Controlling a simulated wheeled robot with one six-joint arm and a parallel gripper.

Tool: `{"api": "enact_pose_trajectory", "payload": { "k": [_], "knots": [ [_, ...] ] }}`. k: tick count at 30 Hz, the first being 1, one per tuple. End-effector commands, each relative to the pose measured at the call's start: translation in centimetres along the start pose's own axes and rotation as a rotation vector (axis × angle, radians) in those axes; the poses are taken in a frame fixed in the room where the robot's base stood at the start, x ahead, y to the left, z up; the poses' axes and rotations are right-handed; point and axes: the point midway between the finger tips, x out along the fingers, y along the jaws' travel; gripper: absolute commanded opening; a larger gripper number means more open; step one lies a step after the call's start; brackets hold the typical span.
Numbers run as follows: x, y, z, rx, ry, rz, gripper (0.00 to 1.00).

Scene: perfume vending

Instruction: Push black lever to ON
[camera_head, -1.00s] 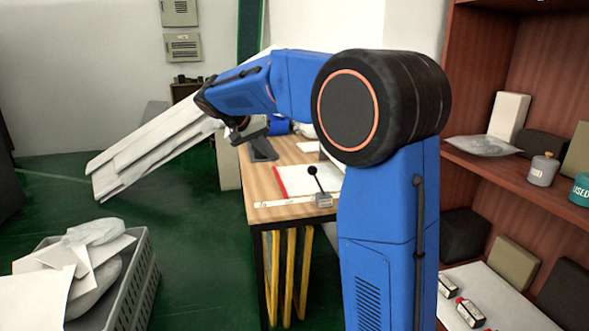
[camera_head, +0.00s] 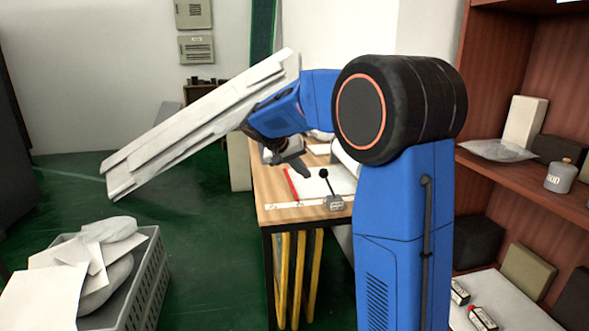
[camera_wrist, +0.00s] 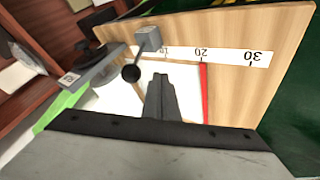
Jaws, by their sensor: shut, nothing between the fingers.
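The black lever (camera_head: 325,178) is a thin rod with a round black knob on a small grey base (camera_head: 335,202), at the front of the wooden table. In the head view the rod leans up and to the left. In the wrist view its black knob (camera_wrist: 131,73) and grey base (camera_wrist: 148,39) show left of centre. My gripper (camera_head: 306,172) is shut and empty, over the table just behind and left of the knob. In the wrist view the closed fingertips (camera_wrist: 159,80) lie right of the knob, with a visible gap. No ON mark is readable.
The wooden table (camera_head: 262,183) carries a white scale strip (camera_wrist: 230,56) with numbers and a white sheet with a red edge (camera_head: 291,185). A grey crate (camera_head: 150,275) of bags and papers stands at left. A brown shelf (camera_head: 530,185) is at right.

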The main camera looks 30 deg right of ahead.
Motion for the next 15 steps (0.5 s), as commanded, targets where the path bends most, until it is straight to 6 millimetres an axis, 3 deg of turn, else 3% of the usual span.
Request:
{"api": "enact_pose_trajectory", "payload": {
  "k": [6,15],
  "knots": [
    [0.6,1.8,-0.2,0.001,0.0,0.0,0.0],
    [0.8,2.1,-0.2,0.0,0.0,0.0,0.0]
  ]
}}
